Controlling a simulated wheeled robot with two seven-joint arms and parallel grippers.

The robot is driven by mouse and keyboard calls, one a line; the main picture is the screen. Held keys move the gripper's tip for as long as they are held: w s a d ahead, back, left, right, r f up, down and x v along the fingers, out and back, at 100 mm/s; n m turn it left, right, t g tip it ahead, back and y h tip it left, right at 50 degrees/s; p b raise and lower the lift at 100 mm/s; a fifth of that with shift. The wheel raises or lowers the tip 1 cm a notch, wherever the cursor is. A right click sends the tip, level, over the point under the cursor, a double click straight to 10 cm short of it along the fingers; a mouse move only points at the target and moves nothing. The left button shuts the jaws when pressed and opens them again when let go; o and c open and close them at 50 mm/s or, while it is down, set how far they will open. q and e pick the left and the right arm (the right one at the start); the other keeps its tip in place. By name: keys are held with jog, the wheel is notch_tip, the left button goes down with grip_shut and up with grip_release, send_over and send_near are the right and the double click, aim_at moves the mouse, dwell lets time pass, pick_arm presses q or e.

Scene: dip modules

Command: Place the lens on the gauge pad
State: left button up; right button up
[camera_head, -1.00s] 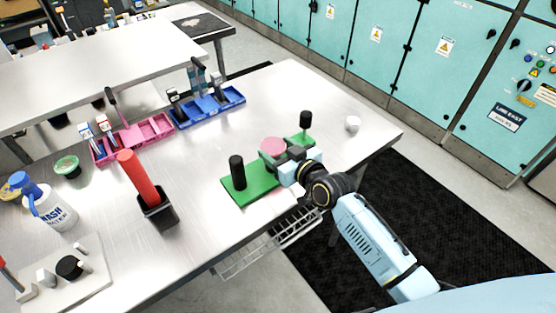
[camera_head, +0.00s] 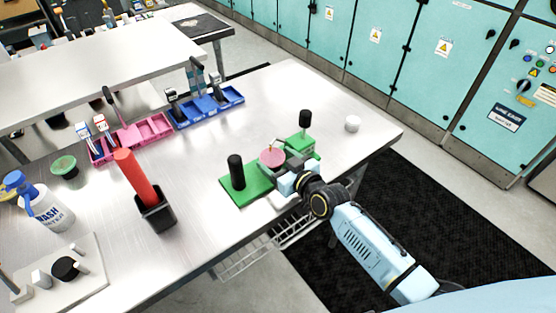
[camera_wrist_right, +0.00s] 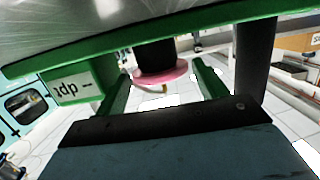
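The lens appears to be a round pink disc (camera_head: 271,158), level above the green plate. It also shows in the right wrist view (camera_wrist_right: 160,76), right by a dark round post (camera_wrist_right: 155,52). My right gripper (camera_head: 284,163) reaches it from the right. The green plate (camera_head: 262,188) carries a black post (camera_head: 236,172). I cannot tell which part is the gauge pad. My left gripper is out of view.
A second black post (camera_head: 305,119) stands by a green block (camera_head: 305,141). A white cup (camera_head: 352,123) is at the right. A red rod in a black holder (camera_head: 155,212), pink bins (camera_head: 132,152) and blue bins (camera_head: 235,94) stand left and behind. The table's front edge is close.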

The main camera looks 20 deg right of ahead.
jog(key=shift+r, duration=0.2)
jog(key=p+v, duration=0.1)
jog(key=v, duration=1.1)
